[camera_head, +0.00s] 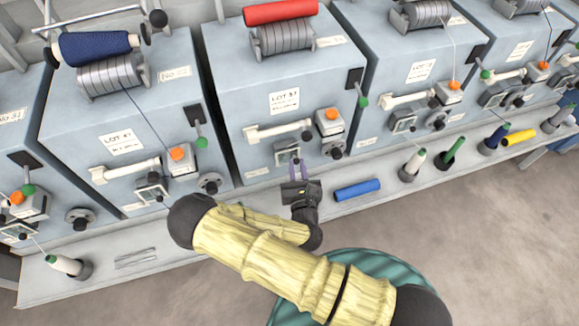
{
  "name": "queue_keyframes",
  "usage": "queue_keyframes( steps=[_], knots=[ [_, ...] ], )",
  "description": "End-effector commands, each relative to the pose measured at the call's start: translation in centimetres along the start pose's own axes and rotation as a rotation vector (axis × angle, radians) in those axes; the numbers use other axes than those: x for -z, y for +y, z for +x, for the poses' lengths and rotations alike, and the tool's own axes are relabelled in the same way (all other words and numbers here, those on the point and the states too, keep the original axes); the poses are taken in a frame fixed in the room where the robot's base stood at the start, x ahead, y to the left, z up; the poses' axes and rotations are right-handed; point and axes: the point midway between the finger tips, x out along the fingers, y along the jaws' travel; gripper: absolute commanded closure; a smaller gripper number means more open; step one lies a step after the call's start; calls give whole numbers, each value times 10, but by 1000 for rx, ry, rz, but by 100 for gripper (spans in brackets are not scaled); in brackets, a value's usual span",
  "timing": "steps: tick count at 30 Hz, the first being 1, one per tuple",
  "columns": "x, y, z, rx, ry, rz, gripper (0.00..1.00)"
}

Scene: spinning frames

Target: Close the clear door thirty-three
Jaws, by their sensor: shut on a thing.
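The clear door (285,157) is a small dark-framed window low on the front of the middle grey-blue unit (232,112). This unit has a LOT label, and its upper number plate is too small to read. My gripper (298,163) has purple fingers that reach up to the right lower edge of the door and are shut on it. The fingertips and the door's edge overlap in this view, so the exact contact and the door's angle cannot be made out.
A ledge runs below the units, with a blue bobbin (357,189) lying right of my gripper. A white bobbin (414,162) and a green bobbin (453,151) lean in holders further right. An orange-topped box (330,120) and green-knobbed lever (361,98) are close above.

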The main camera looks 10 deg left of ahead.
Motion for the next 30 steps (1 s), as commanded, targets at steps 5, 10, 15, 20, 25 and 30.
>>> queue_keyframes(
  steps=[5, 10, 15, 20, 25, 30],
  knots=[
    [-2, -5, 2, -9, -4, 3, 100],
    [-2, -5, 3, -9, -5, 3, 100],
    [-1, -5, 2, -8, -4, 3, 61],
    [0, -5, 2, -7, -1, 2, 60],
    [0, -5, 0, -6, 0, 1, 60],
    [-1, -5, -13, -7, 3, 1, 60]
  ],
)
